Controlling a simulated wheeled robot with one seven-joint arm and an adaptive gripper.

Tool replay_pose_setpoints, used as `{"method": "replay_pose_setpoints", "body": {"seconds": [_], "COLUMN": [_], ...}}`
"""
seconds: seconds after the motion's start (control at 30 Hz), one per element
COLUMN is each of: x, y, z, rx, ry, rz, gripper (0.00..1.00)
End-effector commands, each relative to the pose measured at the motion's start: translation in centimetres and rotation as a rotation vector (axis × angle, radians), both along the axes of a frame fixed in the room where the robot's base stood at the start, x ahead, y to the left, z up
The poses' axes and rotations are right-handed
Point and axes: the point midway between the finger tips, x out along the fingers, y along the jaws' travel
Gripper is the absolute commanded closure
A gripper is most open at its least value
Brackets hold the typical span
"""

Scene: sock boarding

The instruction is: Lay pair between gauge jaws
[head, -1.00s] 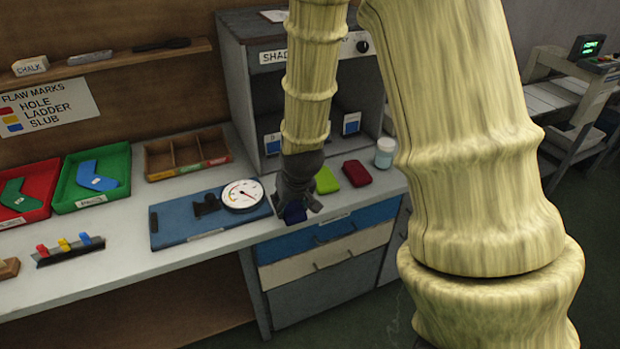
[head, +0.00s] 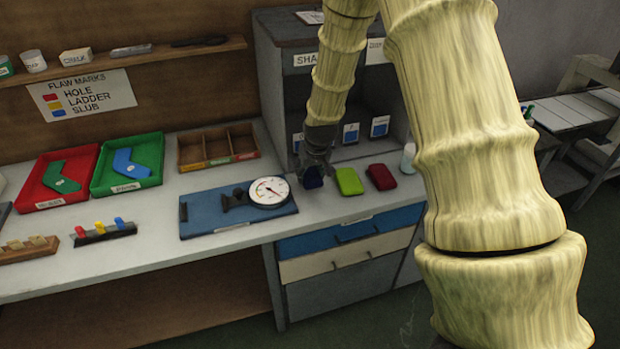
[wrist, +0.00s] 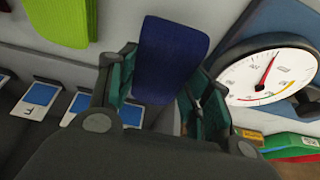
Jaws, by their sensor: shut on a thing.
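My gripper (head: 317,160) is shut on a dark blue folded pair (head: 313,178), just right of the gauge dial. In the wrist view the pair (wrist: 171,55) stands out between the two green-padded fingers (wrist: 163,88). The gauge is a blue board (head: 215,228) with a white round dial (head: 270,191). A black jaw block (head: 236,198) sits left of the dial, and a thin black upright (head: 183,212) is at the board's left end. The dial also shows in the wrist view (wrist: 268,70), right of the fingers. Whether the pair touches the counter is unclear.
A lime green pair (head: 348,182) and a dark red pair (head: 381,177) lie right of my gripper. The grey shade cabinet (head: 272,85) stands behind it. A wooden divided box (head: 190,160), green tray (head: 110,180) and red tray (head: 50,200) are farther left.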

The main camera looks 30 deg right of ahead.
Motion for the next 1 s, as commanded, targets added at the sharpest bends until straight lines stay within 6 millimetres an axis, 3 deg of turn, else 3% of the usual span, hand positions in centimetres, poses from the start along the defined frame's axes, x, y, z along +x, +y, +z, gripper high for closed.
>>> {"method": "replay_pose_setpoints", "body": {"seconds": [0.33,0.77,0.8,0.9,1.0], "x": [-0.2,-0.1,-0.1,-0.1,-0.1], "y": [-0.1,0.0,0.0,0.0,0.0], "z": [-3.0,-3.7,-3.6,-3.6,-3.6], "rx": [0.000,0.000,0.000,0.000,0.000], "ry": [0.002,0.000,0.000,0.000,0.000], "rz": [-0.001,0.000,-0.001,-0.001,0.000], "gripper": [0.75,0.75,0.47,0.29,0.29]}}
